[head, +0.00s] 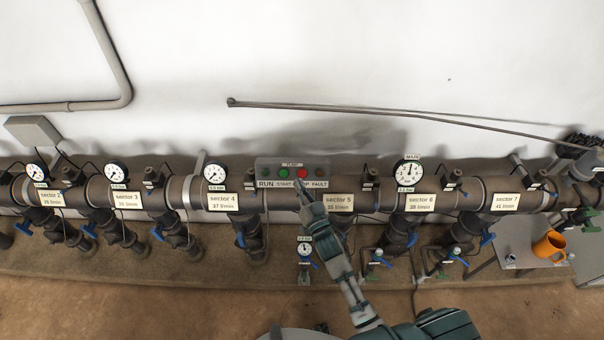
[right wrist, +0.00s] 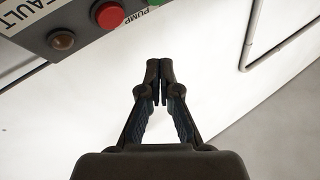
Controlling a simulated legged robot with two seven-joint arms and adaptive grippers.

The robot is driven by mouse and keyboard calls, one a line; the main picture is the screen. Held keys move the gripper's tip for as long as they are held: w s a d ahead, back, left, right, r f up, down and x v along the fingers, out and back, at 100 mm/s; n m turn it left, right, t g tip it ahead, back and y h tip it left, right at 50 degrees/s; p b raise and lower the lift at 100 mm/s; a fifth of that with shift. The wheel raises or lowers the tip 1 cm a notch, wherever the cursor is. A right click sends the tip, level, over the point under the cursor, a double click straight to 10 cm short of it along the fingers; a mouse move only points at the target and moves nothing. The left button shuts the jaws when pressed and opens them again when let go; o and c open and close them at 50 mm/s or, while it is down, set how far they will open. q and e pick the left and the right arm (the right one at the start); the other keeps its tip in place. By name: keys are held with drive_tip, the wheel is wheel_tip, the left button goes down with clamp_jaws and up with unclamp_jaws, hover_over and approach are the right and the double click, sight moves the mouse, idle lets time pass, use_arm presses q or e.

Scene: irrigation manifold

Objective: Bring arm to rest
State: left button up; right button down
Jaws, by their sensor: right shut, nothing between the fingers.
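My right gripper (head: 301,187) reaches up from the lower middle of the head view, its tip in front of the lower edge of the pump control box (head: 292,168). In the right wrist view the gripper's fingers (right wrist: 160,82) are together with nothing between them. The control box (right wrist: 75,20) shows there at the top left, with its red button (right wrist: 107,14) and a brown lamp (right wrist: 61,40), apart from the fingertips in the picture. In the head view the gripper covers part of the box's lower labels. My left gripper is not in view.
A long dark manifold pipe (head: 275,200) with sector labels, gauges and blue-handled valves runs across the head view. A small gauge (head: 305,249) stands left of my forearm. An orange mug (head: 549,245) is on a grey surface at the right. The white wall above is mostly clear.

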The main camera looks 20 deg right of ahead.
drive_tip(key=shift+a, duration=0.1)
drive_tip(key=s+d+f+n+g+b, duration=0.1)
drive_tip(key=s+f+g, duration=0.3)
drive_tip(key=f, duration=0.9)
drive_tip(key=s+d+f+g+h, duration=0.15)
drive_tip(key=s+f, duration=0.35)
drive_tip(key=f, duration=0.9)
drive_tip(key=s+f+n+g+b, duration=0.1)
drive_tip(key=s+f+g, duration=0.35)
drive_tip(key=f, duration=0.85)
drive_tip(key=s+d+f+g, duration=0.2)
drive_tip(key=s+f, duration=0.5)
drive_tip(key=s, duration=0.5)
drive_tip(key=s+d+f+n+g+h+b, duration=0.1)
drive_tip(key=s+d+f+g, duration=0.1)
drive_tip(key=s+f, duration=0.5)
drive_tip(key=s+d+f+g, duration=0.3)
drive_tip(key=s+f, duration=0.4)
drive_tip(key=s, duration=1.1)
drive_tip(key=shift+s+f+g+b, duration=0.2)
drive_tip(key=shift+g+b, duration=0.2)
drive_tip(key=shift+g, duration=0.4)
drive_tip(key=shift+h, duration=0.25)
